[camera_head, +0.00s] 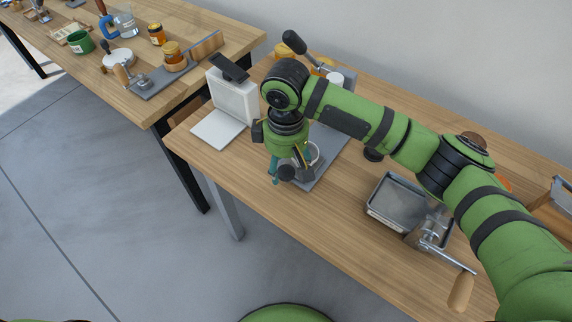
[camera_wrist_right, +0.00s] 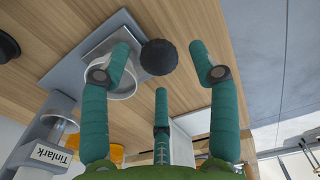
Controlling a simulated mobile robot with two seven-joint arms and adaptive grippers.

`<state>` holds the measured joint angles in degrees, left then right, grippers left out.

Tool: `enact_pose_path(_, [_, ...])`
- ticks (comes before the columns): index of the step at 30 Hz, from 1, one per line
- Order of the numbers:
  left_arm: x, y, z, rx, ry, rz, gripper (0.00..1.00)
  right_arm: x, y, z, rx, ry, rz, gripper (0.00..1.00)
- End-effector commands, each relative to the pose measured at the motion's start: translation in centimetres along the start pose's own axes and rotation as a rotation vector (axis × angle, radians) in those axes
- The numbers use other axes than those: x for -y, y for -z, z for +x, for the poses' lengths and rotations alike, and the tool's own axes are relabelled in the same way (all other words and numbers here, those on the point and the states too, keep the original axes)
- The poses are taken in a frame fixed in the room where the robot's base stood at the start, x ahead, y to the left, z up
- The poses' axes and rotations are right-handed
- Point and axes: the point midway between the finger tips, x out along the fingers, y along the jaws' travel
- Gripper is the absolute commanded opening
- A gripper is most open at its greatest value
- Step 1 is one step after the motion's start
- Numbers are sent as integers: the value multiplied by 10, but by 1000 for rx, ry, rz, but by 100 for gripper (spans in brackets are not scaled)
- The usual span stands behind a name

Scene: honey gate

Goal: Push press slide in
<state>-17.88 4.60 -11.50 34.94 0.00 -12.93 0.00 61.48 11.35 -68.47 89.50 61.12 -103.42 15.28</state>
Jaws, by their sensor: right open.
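The press stands on a grey base plate (camera_head: 328,143), with a black-knobbed lever (camera_head: 293,42) raised at its back. In the right wrist view its grey frame carries a "Tinlark" label (camera_wrist_right: 50,154). The press slide (camera_wrist_right: 100,45) is a flat metal plate with a white ring (camera_wrist_right: 123,88) and a round black knob (camera_wrist_right: 159,57); the knob also shows in the head view (camera_head: 286,173). My right gripper (camera_head: 288,170) is open, its teal fingers pointing down around the knob with gaps visible. My arm hides much of the press. My left gripper is out of view.
A white stand (camera_head: 232,100) is left of the press. A metal tray (camera_head: 397,205) and a crank with a wooden handle (camera_head: 461,291) are at the right. Another table (camera_head: 180,80) with jars stands at the upper left. The table front between press and tray is clear.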

Motion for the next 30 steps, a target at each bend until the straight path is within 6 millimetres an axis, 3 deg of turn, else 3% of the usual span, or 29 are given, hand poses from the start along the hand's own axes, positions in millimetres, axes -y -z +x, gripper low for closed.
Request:
enact_pose_path(2, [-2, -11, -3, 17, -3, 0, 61, 0, -1, 12, 2, 1, 2, 61])
enact_pose_path(5, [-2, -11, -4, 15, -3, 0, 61, 0, 0, 22, 0, 0, 2, 61])
enact_pose_path(12, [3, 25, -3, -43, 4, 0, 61, 0, 0, 31, -1, -1, 0, 61])
enact_pose_path(16, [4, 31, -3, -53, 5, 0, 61, 0, 0, 30, -1, -1, 0, 61])
enact_pose_path(17, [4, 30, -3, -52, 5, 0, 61, 0, 0, 30, -1, -1, 0, 53])
enact_pose_path(21, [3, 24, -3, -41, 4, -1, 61, 0, 0, 30, -1, -1, 0, 0])
enact_pose_path(26, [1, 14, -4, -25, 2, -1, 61, -1, 0, 30, -1, 0, 1, 0])
enact_pose_path(30, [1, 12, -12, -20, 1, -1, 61, -19, 0, 27, 1, 1, 8, 0])
